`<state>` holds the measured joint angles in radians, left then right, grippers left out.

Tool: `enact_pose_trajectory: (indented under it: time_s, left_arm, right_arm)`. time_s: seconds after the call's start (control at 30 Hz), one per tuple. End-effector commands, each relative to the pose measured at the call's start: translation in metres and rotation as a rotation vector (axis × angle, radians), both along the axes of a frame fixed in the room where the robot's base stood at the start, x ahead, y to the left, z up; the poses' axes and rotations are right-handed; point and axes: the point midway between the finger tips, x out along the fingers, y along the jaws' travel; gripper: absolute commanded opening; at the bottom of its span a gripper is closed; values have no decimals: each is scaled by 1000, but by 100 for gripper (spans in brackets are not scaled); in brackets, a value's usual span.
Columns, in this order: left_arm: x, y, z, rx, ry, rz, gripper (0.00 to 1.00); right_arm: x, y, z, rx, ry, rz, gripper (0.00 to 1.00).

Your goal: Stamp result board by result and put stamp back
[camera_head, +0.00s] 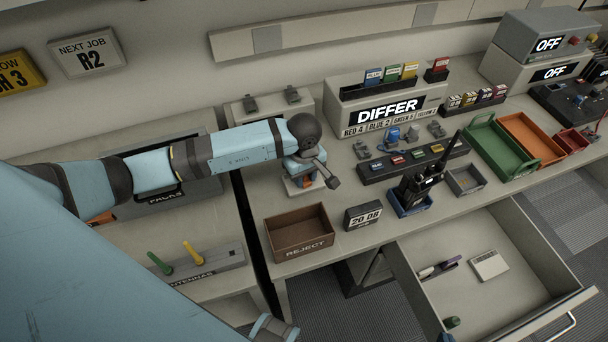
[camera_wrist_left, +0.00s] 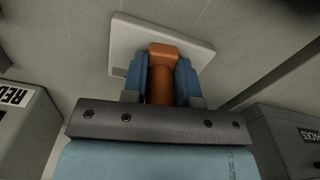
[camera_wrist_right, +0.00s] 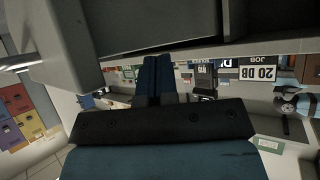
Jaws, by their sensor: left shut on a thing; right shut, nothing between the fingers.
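My left gripper (camera_head: 305,176) is shut on the orange stamp (camera_wrist_left: 162,70), its blue fingers on both sides of the handle. The stamp stands over a pale square plate (camera_wrist_left: 122,45) on the bench; whether they touch is unclear. The plate also shows below the gripper in the head view (camera_head: 293,189). The result unit (camera_head: 385,107) reads DIFFER, with coloured cards on top. My right gripper (camera_wrist_right: 158,75) is shut and empty in the right wrist view. I cannot tell which board is the result board.
A brown REJECT box (camera_head: 300,235) and a 20 DB block (camera_head: 363,215) stand at the bench front. A radio (camera_head: 420,185) stands right of them. An open drawer (camera_head: 530,255) juts out below. Green (camera_head: 500,148) and orange trays (camera_head: 532,138) are at the right.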

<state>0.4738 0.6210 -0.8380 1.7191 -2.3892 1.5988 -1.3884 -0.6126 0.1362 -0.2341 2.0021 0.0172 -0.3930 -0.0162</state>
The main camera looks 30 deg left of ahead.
Motion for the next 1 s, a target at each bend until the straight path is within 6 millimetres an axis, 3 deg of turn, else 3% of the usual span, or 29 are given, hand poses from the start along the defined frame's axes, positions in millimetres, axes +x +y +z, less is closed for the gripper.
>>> enact_pose_trajectory:
  time_s: [0.47, 1.0]
  left_arm:
    - [-1, 0, 2, 2, 3, 0, 12]
    - [0, 0, 46, 1, 1, 0, 12]
  right_arm:
    - [0, 0, 2, 1, 0, 1, 0]
    - [0, 0, 25, 1, 0, 1, 0]
